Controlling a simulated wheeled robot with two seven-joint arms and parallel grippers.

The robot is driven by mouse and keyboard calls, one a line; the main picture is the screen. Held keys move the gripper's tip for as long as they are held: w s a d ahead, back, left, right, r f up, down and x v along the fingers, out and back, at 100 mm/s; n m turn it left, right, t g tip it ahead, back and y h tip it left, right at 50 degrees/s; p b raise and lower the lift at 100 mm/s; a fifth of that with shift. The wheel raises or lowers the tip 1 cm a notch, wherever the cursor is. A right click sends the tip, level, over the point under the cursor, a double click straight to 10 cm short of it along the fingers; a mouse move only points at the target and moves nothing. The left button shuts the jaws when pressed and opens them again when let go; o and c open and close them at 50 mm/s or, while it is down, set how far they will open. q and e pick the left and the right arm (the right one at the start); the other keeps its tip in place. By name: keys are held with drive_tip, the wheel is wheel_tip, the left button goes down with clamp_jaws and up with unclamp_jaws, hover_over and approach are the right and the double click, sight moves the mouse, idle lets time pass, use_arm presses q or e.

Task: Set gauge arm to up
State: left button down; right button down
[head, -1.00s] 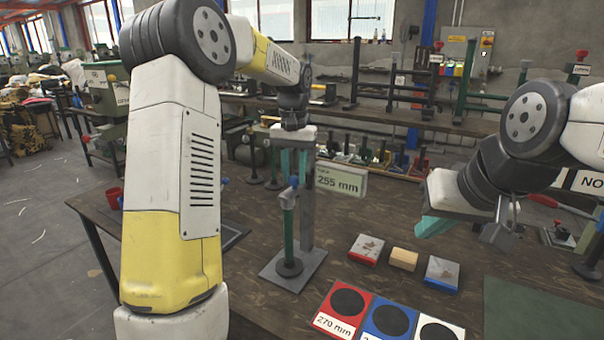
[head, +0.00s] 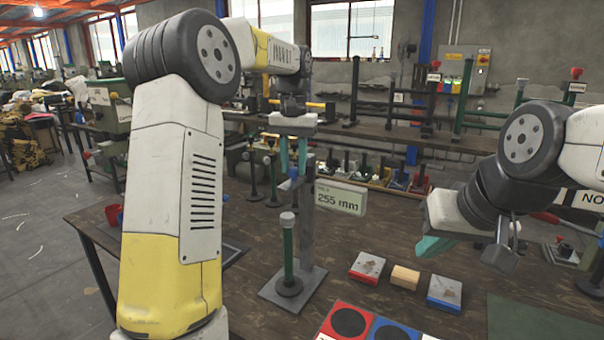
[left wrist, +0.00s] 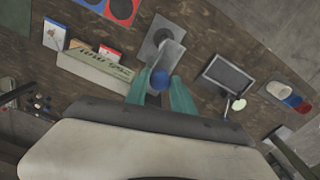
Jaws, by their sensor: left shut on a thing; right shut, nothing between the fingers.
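The gauge is a grey stand with an upright post (head: 308,225) on a grey base plate (head: 313,285). Its sign (head: 341,197) reads 255 mm. The gauge arm (head: 286,185) sticks out from the post, raised above a green upright piece (head: 288,252) with a pale top, with a clear gap between them. My left gripper (head: 293,165) points down and is shut on the arm's blue knob (left wrist: 160,79), between its teal fingers in the left wrist view. My right gripper (head: 470,243) is shut and empty, at the right, above the table.
Red (head: 367,267), tan (head: 405,277) and blue (head: 444,292) blocks lie right of the gauge on the brown table. Coloured pads with black discs (head: 349,322) lie in front. A rack of posts (head: 375,172) stands behind. A dark tray (left wrist: 228,77) is near the gauge.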

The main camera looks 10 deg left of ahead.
sight(293, 168)
use_arm(q)
drive_tip(key=shift+w+r, duration=0.1)
drive_tip(key=shift+r, duration=0.25)
drive_tip(key=c, duration=1.3)
unclamp_jaws()
drive_tip(key=shift+o, duration=1.2)
drive_tip(key=shift+f, duration=0.1)
wheel_tip(293, 168, up, 7)
drive_tip(key=shift+r, duration=0.45)
